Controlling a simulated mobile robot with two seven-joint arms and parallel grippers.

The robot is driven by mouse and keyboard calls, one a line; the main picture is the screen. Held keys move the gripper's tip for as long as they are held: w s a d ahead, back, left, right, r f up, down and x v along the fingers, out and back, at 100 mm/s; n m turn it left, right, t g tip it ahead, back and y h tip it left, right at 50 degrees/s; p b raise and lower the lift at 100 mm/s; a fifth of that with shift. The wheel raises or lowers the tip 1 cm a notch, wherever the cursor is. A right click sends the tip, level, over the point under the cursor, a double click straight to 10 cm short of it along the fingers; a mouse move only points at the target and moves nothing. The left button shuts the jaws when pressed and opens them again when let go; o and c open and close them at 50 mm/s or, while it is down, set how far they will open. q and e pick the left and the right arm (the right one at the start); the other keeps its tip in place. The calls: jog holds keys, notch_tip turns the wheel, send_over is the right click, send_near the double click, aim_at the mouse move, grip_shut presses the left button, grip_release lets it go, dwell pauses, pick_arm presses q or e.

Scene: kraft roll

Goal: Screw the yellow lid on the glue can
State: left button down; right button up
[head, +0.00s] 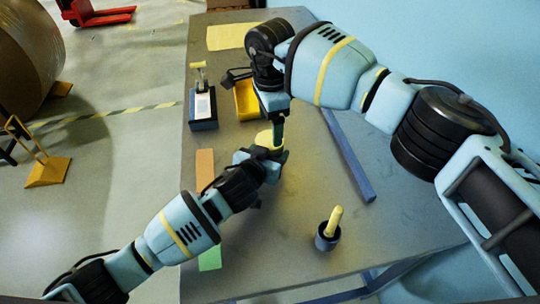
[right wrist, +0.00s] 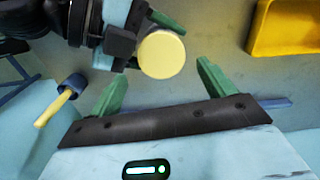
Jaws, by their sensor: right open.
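The yellow lid (right wrist: 162,54) shows from above as a round disc in the right wrist view; in the head view the yellow lid (head: 264,138) is partly covered by my grippers. The glue can beneath it is hidden, and I cannot tell how the lid is seated. My left gripper (head: 272,160) comes in from the left with its green fingers on either side of the can, shut on it under the lid. My right gripper (head: 278,138) points down from above; in the right wrist view its two green fingers (right wrist: 160,72) are spread apart and empty, close to the lid.
A yellow bin (head: 247,100) and a dark blue box with a white label (head: 203,108) stand behind. A blue bar (head: 348,155) lies to the right. A dark pot with a yellow-handled tool (head: 328,235) stands at front right. The table between is clear.

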aim_at(269, 139)
pick_arm(q)
jog(key=shift+s+d, duration=0.1)
pick_arm(e)
jog(key=shift+a+r+n, duration=0.1)
jog(key=shift+r+n, duration=1.5)
jog(key=shift+r, duration=0.1)
jog(key=shift+w+f, duration=0.1)
jog(key=shift+f, duration=3.95)
jog(key=c, duration=1)
jog(key=o, duration=1.1)
jog(key=shift+r, duration=0.15)
